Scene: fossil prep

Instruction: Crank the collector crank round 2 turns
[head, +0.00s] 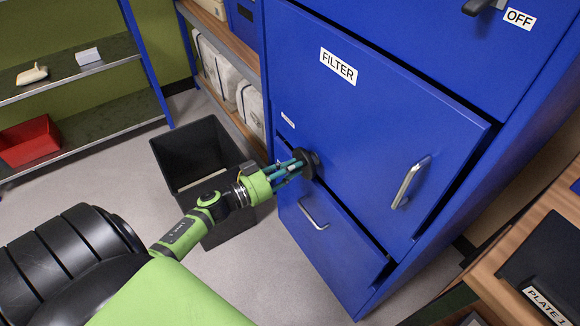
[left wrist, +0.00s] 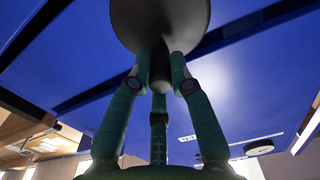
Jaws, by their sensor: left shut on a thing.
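The collector crank (head: 314,161) is a dark round disc on the front of the blue cabinet, at the left edge by the seam between the filter door and the drawer. In the left wrist view the disc (left wrist: 160,20) fills the top middle, with a short dark knob below it. My left gripper (head: 296,168) reaches in from the left, and its green fingers are closed around the knob. In the left wrist view the fingers (left wrist: 160,78) meet at the knob. The cabinet-side mount of the crank is hidden. My right gripper is not in view.
The blue cabinet (head: 350,120) carries a FILTER label, a door handle (head: 410,182) and a lower drawer handle (head: 313,215). A dark bin (head: 190,148) stands on the floor behind my left arm. Shelves with a red tray (head: 30,140) are at left. A wooden bench (head: 520,215) is at right.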

